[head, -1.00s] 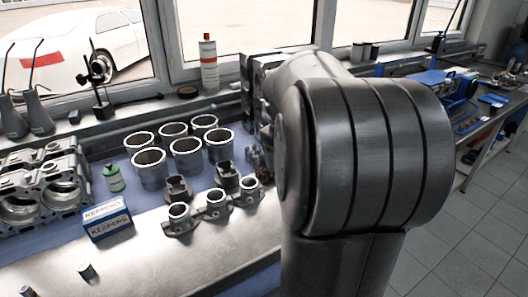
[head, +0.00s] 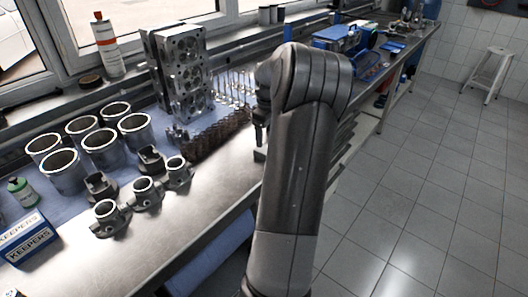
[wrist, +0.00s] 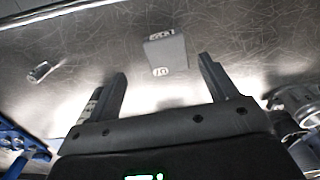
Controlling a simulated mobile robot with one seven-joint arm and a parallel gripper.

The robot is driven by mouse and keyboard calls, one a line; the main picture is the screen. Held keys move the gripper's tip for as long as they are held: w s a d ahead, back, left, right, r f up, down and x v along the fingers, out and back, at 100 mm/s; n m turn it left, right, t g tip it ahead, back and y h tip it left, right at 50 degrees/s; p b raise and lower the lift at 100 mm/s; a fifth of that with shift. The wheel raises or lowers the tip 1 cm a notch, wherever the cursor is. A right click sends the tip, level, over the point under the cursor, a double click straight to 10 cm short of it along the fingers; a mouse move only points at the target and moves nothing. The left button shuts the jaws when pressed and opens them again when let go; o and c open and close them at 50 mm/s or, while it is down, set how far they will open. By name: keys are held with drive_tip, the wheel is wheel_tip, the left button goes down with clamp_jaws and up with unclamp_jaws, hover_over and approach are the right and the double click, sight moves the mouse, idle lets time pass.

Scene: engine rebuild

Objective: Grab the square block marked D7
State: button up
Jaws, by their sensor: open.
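In the wrist view a grey square block (wrist: 165,54) lies on a scratched metal surface. It bears markings on its top and side, but they are too small and turned to read surely as D7. My gripper (wrist: 162,68) is open and empty, its two fingers spread to the left and right of the block's near edge. The block appears just beyond the fingertips, apart from them. In the head view my arm covers most of my gripper, and I cannot make out the block there.
A small metal cylinder (wrist: 40,72) lies left of the block. In the head view, cylinder liners (head: 101,147), metal housings (head: 145,191) and an upright engine head (head: 181,70) crowd the bench. A bare metal strip (head: 225,175) runs along its front.

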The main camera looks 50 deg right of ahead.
sight(264, 148)
drive_tip(key=shift+w+a+f, duration=0.1)
drive_tip(key=shift+a+f, duration=0.05)
drive_tip(key=shift+f, duration=0.9)
drive_tip(key=shift+w+a+f, duration=0.1)
drive_tip(key=shift+a+f, duration=0.05)
drive_tip(key=shift+f, duration=0.85)
drive_tip(key=shift+w+a+f, duration=0.1)
drive_tip(key=shift+a+f, duration=0.05)
drive_tip(key=shift+f, duration=0.9)
drive_tip(key=shift+c, duration=0.4)
drive_tip(key=c, duration=1.2)
drive_tip(key=shift+o, duration=0.2)
drive_tip(key=shift+r, duration=0.1)
